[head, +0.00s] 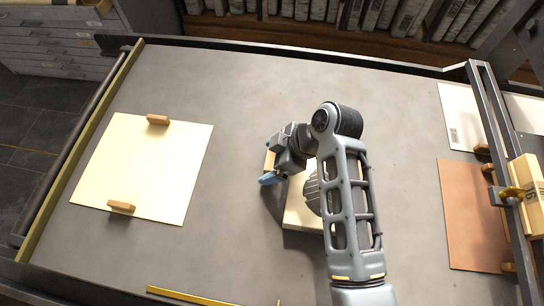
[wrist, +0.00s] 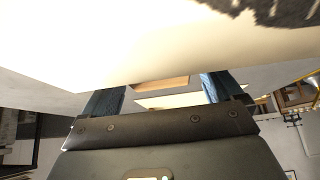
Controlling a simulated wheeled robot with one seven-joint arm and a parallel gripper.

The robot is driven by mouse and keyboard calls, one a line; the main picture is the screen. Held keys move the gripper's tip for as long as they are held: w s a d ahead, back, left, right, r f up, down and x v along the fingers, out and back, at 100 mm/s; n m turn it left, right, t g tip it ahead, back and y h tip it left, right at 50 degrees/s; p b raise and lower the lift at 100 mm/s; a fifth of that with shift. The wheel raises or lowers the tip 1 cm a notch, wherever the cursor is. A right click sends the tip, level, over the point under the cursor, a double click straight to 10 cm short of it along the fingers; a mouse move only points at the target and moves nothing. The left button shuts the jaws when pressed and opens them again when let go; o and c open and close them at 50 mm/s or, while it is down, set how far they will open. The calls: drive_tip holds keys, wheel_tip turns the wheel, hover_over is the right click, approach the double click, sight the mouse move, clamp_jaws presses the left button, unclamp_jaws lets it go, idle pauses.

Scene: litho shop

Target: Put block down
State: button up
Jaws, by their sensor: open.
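My gripper (head: 268,172) is over the middle of the grey table, with one blue finger showing at its left side. In the wrist view both blue fingers stand apart with a gap between them (wrist: 160,92), and nothing is clamped there. A pale cream block (head: 299,212) lies below and beside the gripper, partly covered by my arm, with a shadow along its left side. In the wrist view a large cream surface (wrist: 110,40), probably this block, fills the top, very close, with a dark mark at upper right. I cannot tell whether the fingers touch it.
A cream sheet (head: 140,180) lies at left with two small wooden pieces (head: 157,119) (head: 121,206) on it. At right are a copper-brown plate (head: 470,220), a white sheet (head: 460,115), a metal rail (head: 490,110) and a marked wooden block (head: 525,180). The table between sheet and arm is clear.

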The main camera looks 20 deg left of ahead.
drive_tip(key=v, duration=1.2)
drive_tip(key=shift+r, duration=0.1)
